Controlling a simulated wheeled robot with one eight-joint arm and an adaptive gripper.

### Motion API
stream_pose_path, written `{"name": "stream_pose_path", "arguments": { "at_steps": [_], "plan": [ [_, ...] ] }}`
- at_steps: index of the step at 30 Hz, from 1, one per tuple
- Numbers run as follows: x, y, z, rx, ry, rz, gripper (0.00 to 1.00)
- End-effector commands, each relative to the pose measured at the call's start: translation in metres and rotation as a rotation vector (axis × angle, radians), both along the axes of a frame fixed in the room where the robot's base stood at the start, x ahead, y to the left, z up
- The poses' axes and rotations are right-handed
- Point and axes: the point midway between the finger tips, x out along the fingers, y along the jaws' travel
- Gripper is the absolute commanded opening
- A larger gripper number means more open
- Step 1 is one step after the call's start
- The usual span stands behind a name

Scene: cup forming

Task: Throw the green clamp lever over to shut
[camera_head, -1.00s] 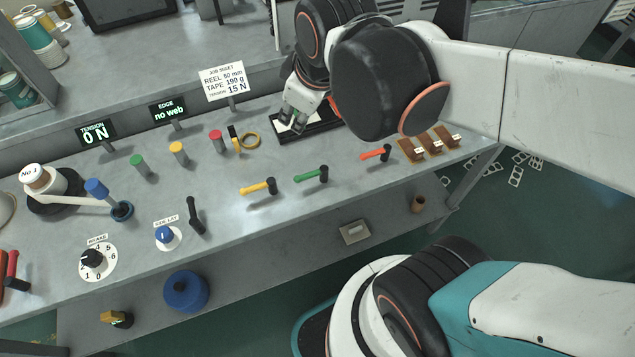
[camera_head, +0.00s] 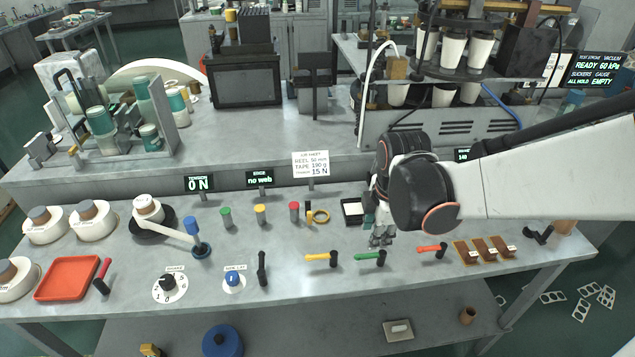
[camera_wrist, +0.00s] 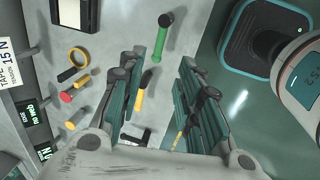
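The green clamp lever (camera_head: 368,256) lies on the bench near its front edge, with its black end to the right. In the wrist view the green lever (camera_wrist: 160,42) lies beyond the fingertips, its black end away from me. My gripper (camera_head: 381,240) is above and just behind the green lever in the head view, pointing down. In the wrist view my gripper (camera_wrist: 161,65) has its two fingers wide apart with nothing held. They look apart from the green lever. The height above it is hard to tell.
A yellow-handled lever (camera_head: 318,257) lies left of the green one and a red-handled lever (camera_head: 430,248) lies right. Wooden blocks (camera_head: 484,249) stand further right. A job sheet sign (camera_head: 311,164) stands at the back.

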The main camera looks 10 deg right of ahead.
Motion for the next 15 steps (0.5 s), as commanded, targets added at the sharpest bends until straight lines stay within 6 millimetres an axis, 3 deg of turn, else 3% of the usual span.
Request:
{"name": "stream_pose_path", "arguments": {
  "at_steps": [1, 6, 15],
  "plan": [
    [0.003, 0.000, -0.014, 0.000, 0.000, 0.000, 0.32],
    [0.010, 0.000, -0.047, 0.000, -0.001, -0.001, 0.32],
    [0.019, 0.000, -0.093, 0.000, -0.001, -0.001, 0.32]
  ]
}}
